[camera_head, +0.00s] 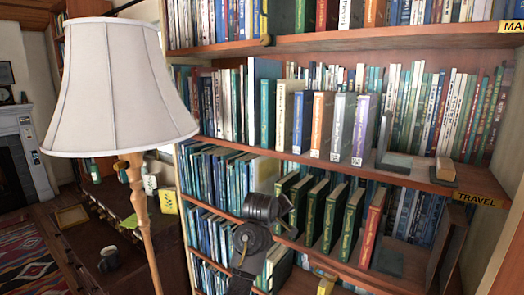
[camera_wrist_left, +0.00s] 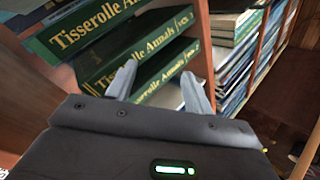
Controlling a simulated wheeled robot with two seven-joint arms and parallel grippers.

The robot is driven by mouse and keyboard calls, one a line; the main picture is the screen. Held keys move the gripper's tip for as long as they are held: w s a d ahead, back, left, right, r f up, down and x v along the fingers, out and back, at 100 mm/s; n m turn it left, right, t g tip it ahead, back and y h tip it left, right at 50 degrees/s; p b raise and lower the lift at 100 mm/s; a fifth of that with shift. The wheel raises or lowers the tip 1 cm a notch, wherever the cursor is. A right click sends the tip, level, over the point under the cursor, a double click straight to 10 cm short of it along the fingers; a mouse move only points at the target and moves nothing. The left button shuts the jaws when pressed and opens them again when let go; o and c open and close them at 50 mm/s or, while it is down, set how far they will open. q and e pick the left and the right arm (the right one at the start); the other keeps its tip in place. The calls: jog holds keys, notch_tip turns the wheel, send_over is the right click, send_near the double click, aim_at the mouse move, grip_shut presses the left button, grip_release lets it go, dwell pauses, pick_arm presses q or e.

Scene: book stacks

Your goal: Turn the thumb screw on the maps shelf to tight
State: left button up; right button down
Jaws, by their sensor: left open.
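The maps shelf (camera_head: 400,38) runs across the top, with a cut-off yellow label starting "MA" at its right end. A small, dark, roundish fitting (camera_head: 266,40) sits on its front edge; it may be the thumb screw, but its setting is too small to read. My left gripper (camera_wrist_left: 158,70) is open. In the wrist view its two pale fingers are in front of green "Tisserolle Annals" volumes (camera_wrist_left: 130,48), and I see nothing held. In the head view my left arm is at the lower middle, well below the maps shelf. My right gripper is not in view.
The travel shelf (camera_head: 390,175) holds upright books and a small block (camera_head: 445,170) near its front edge. Green volumes (camera_head: 332,218) stand on the shelf below. A floor lamp (camera_head: 120,90) stands close at left. A mug (camera_head: 108,258) sits on a low cabinet.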

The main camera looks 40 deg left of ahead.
pick_arm(q)
jog(key=s+a+r+n+t, duration=0.1)
jog(key=a+r+n+t, duration=0.2)
jog(key=r, duration=1.4)
jog(key=s+a+r+n+t, duration=0.15)
jog(key=r+n, duration=0.25)
jog(key=r, duration=1.2)
jog(key=n+t+h+p, duration=0.1)
jog(key=n+t+h, duration=0.15)
jog(key=n, duration=0.25)
send_near(264, 40)
jog(key=shift+y, duration=0.45)
jog(key=w+p, duration=0.6)
jog(key=w, duration=0.3)
jog(key=shift+d, duration=0.15)
jog(key=shift+f, duration=0.1)
